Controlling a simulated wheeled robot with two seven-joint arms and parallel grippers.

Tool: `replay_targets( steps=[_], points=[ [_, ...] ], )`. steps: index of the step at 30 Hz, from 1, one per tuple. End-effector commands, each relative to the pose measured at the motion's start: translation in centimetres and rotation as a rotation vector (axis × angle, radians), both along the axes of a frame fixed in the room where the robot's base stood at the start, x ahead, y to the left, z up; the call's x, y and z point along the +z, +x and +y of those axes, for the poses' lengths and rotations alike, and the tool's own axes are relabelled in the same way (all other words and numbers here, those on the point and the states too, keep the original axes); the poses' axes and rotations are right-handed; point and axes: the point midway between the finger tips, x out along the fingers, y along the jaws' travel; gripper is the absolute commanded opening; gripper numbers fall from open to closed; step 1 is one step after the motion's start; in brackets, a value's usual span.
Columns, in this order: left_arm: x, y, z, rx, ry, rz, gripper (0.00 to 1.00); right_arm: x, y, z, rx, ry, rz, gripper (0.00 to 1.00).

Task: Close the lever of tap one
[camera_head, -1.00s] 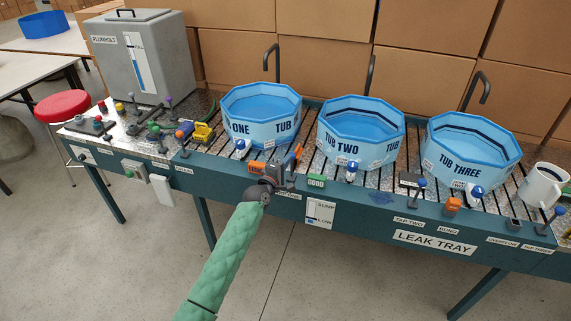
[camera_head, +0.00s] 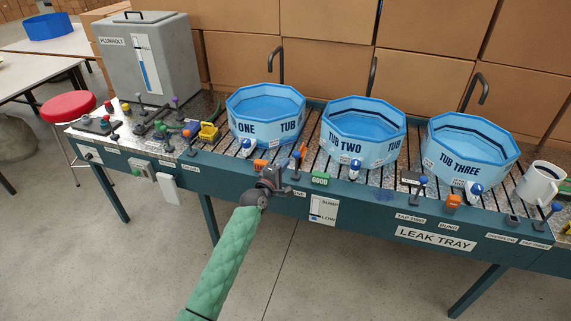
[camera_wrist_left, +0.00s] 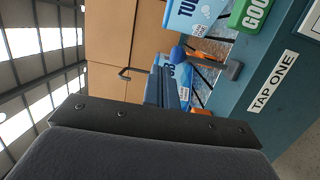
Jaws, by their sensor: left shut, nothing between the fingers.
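The lever of tap one (camera_head: 296,167) is a dark stem with a blue knob, standing up from the front rail of the bench near tub one (camera_head: 265,115). It also shows in the wrist view (camera_wrist_left: 205,61), near the TAP ONE label (camera_wrist_left: 273,81). In the head view that label is partly hidden by my gripper. My left gripper (camera_head: 273,178) is shut and empty, just left of the lever and in front of the rail. A small gap seems to show between them; contact cannot be told for sure. My right gripper is not in view.
A green GOOD block (camera_head: 320,179) sits right of the lever and an orange block (camera_head: 261,165) left of it. Tub two (camera_head: 362,143) and tub three (camera_head: 470,155) stand further right. The floor in front of the bench is clear.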

Motion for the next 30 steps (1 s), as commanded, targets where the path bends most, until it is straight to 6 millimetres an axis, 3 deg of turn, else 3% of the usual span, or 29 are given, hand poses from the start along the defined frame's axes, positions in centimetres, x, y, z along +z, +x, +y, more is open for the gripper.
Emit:
replay_targets(
  steps=[6,18,30],
  points=[
    [0.2,-2.2,1.2,0.001,-0.001,-0.001,0.0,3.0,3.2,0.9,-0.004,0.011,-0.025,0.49],
    [1.4,-7.0,3.9,0.001,-0.001,-0.001,0.0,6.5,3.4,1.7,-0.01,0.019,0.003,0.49],
    [1.5,-7.7,4.2,0.0,0.074,-0.032,0.0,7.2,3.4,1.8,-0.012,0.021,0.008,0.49]
  ],
)
